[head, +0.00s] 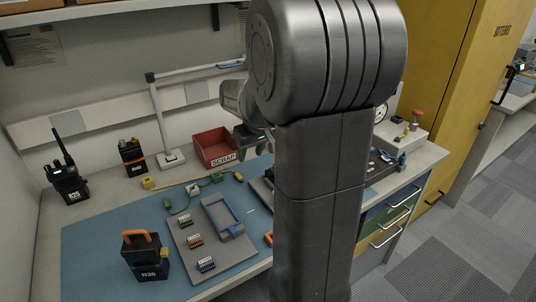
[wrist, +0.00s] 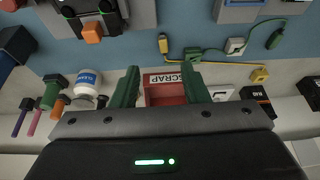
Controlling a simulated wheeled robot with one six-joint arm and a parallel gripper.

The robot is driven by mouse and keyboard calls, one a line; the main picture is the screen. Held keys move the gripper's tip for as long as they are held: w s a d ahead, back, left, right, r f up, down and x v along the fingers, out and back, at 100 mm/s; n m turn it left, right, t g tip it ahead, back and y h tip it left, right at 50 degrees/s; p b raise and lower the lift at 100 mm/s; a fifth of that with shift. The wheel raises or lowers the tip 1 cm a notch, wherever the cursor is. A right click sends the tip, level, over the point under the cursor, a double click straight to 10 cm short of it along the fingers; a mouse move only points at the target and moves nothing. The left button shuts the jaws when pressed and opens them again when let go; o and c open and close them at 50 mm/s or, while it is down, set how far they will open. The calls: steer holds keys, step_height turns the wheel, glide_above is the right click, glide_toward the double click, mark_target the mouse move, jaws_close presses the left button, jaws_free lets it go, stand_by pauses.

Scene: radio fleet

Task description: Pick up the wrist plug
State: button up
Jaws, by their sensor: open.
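A green cord with a green plug (head: 168,203) lies on the blue mat, running by a small white block (head: 191,190). In the wrist view the green plug (wrist: 276,39) lies at the upper right, beside the white block (wrist: 236,45). Yellow ends (head: 148,183) (head: 238,177) lie near the cords. No label shows which piece is the wrist plug. My gripper (head: 257,145) is partly hidden by my arm, high over the back of the bench. In the wrist view my gripper (wrist: 158,76) has its green fingers apart, empty, with the cords beyond them.
A red scrap bin (head: 215,147) stands at the back; it shows between my fingers in the wrist view.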

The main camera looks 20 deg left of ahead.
steer(key=w+a, duration=0.1)
steer(key=a, duration=0.1)
glide_toward(239, 176)
steer(key=x, duration=0.8)
steer(key=shift+w+f, duration=0.15)
jaws_close()
